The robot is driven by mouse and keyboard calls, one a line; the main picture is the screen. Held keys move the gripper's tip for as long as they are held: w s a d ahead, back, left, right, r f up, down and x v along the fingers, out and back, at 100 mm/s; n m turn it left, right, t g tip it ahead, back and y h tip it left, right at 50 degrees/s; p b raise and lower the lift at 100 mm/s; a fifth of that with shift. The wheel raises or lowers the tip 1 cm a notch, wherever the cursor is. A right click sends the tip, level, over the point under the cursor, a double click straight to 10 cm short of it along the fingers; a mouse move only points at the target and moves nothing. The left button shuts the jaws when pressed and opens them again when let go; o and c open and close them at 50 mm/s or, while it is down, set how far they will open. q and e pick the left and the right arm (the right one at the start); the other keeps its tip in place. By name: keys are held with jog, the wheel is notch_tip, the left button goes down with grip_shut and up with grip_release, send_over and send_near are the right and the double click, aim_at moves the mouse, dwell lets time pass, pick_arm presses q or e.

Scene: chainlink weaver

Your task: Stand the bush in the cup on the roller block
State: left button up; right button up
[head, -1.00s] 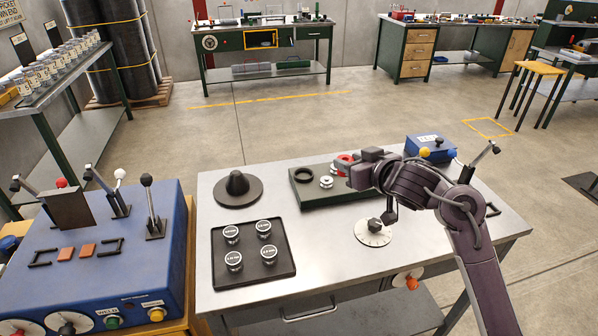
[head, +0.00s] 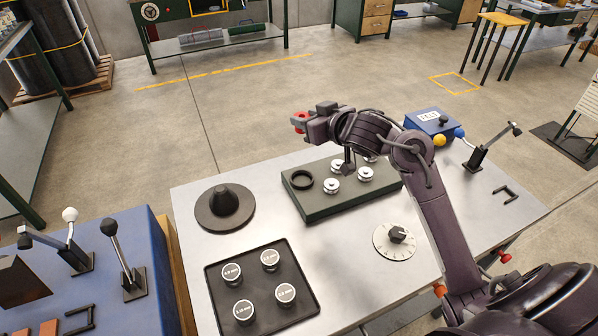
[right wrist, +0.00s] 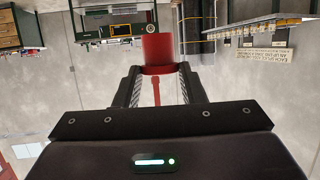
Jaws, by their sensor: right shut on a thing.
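The red bush (head: 299,121) is in the jaws of my right gripper (head: 306,124), in the air above and behind the roller block as the head view shows it. In the right wrist view the bush (right wrist: 157,48) is a red cylinder between the two fingertips (right wrist: 157,72), which are shut on it. The green roller block (head: 330,209) lies on the steel bench. Its dark round cup (head: 302,181) is at the left end, open and empty-looking. Several pale rollers (head: 331,186) stand to its right, one partly behind my arm. My left gripper is not in view.
A black cone on a round base (head: 224,207) stands left of the block. A dark tray (head: 263,327) with several labelled caps is at the front. A white dial (head: 395,240) and a blue box (head: 431,123) are to the right.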

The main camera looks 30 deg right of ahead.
notch_tip(320, 180, down, 13)
jog(key=shift+s+f+p, duration=0.1)
jog(key=shift+p, duration=0.25)
jog(key=shift+f, duration=0.25)
notch_tip(320, 180, down, 3)
jog(key=shift+f+p, duration=0.2)
jog(key=shift+p, duration=0.1)
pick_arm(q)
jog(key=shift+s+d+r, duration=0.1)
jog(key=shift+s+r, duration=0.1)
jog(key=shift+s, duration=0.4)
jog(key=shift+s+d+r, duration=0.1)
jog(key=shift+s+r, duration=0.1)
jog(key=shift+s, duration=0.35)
pick_arm(e)
jog(key=shift+f, duration=0.25)
